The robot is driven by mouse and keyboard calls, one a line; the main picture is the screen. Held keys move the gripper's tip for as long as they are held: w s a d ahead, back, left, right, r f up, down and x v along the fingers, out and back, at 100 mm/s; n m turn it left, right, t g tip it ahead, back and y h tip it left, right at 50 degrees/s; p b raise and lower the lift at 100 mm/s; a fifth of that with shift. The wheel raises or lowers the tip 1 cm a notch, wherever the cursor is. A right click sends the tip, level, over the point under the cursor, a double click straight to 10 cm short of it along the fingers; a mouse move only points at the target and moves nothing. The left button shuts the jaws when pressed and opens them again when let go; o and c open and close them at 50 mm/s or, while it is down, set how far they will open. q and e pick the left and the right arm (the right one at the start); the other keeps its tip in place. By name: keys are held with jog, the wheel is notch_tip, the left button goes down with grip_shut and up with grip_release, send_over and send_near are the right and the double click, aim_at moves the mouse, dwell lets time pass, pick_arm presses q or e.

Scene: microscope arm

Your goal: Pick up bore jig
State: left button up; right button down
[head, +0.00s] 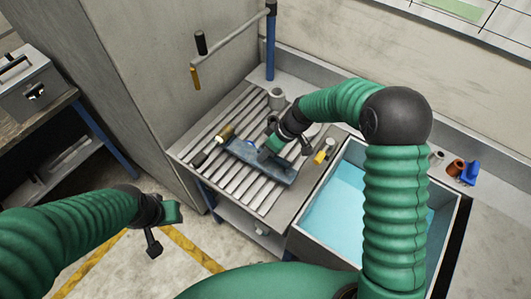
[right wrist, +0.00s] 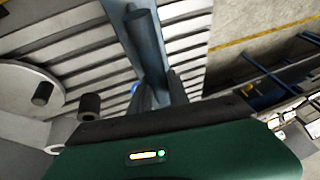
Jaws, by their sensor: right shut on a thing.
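A long blue-grey bar, which I take for the bore jig (head: 242,151), lies across the slatted rack in the head view. In the right wrist view the bar (right wrist: 148,55) runs away from the fingers, with a dark cylinder lying along it. My right gripper (head: 267,153) is over the middle of the bar and shut on it; its fingertips (right wrist: 165,98) are partly hidden. Whether the bar is lifted off the slats is unclear. My left gripper (head: 160,228) hangs empty over the floor at lower left, and its jaw gap is not clear.
The slatted rack (head: 205,137) stands beside a basin of blue liquid (head: 335,205). A brass-coloured cylinder (head: 225,133), a grey cup (head: 276,98) and a yellow-marked piece (head: 322,155) are near the bar. A jointed arm on a blue post (head: 270,45) rises behind.

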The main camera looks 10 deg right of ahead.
jog(key=s+a+r+b, duration=0.1)
jog(key=s+b, duration=0.3)
jog(key=s, duration=1)
jog(key=shift+s+a+r, duration=0.25)
jog(key=shift+a, duration=0.45)
jog(key=shift+w, duration=0.1)
jog(key=shift+w+d+f+b, duration=0.1)
jog(key=shift+w+d+f, duration=0.45)
jog(key=shift+w, duration=2.05)
jog(key=shift+w+d+f+b, duration=0.25)
jog(key=shift+w+f, duration=0.45)
jog(key=shift+w, duration=1.9)
jog(key=shift+w+d+f, duration=0.45)
jog(key=shift+w+f, duration=0.2)
jog(key=shift+w, duration=1.95)
jog(key=shift+f+b, duration=0.4)
jog(key=shift+f, duration=0.15)
jog(key=shift+s, duration=0.1)
